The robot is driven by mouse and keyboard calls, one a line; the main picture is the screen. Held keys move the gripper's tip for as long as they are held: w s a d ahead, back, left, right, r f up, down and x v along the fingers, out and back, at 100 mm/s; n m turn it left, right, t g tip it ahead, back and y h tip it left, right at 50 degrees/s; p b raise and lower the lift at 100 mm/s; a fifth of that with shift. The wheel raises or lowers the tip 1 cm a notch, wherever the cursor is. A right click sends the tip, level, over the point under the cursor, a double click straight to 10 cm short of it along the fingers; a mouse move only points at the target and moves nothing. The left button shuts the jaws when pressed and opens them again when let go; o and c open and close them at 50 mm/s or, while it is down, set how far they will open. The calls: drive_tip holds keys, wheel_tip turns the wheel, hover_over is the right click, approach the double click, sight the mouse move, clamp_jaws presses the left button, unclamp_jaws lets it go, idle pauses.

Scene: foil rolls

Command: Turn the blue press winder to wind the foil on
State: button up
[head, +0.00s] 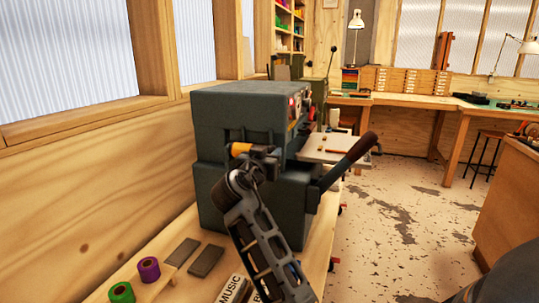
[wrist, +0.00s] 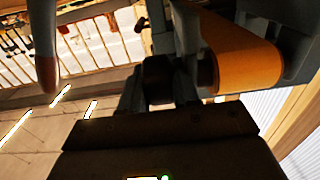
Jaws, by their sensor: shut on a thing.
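The blue press (head: 245,110) is a dark blue-grey block machine on the bench, with a lever (head: 350,160) angled up to the right. An orange foil roll (head: 240,149) sits at a recess in its near side; the roll shows large in the wrist view (wrist: 242,55). My gripper (head: 272,158) is at that side, just right of the roll. In the wrist view my gripper (wrist: 158,92) is shut on a dark round knob (wrist: 157,75), which appears to be the winder, beside the roll. The fingers hide part of the knob.
Green (head: 121,292) and purple (head: 149,269) foil rolls and two dark flat blocks (head: 206,261) lie on the bench at lower left. Lettered blocks (head: 232,290) lie near my arm. A pale plate (head: 325,148) juts from the press's right. Floor at right is open.

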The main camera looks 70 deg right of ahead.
clamp_jaws()
drive_tip(key=shift+r+p, duration=0.1)
drive_tip(key=shift+p, duration=0.25)
drive_tip(key=shift+r+y+p, duration=0.15)
drive_tip(key=shift+y+p, duration=0.45)
drive_tip(key=shift+p, duration=0.05)
drive_tip(key=shift+r+y+p, duration=0.1)
drive_tip(key=shift+y+p, duration=0.7)
drive_tip(key=y+p, duration=0.1)
drive_tip(key=y, duration=0.2)
drive_tip(key=shift+d, duration=0.1)
drive_tip(key=y, duration=0.4)
drive_tip(key=shift+f+g, duration=0.25)
drive_tip(key=shift+g, duration=0.05)
drive_tip(key=shift+y, duration=0.5)
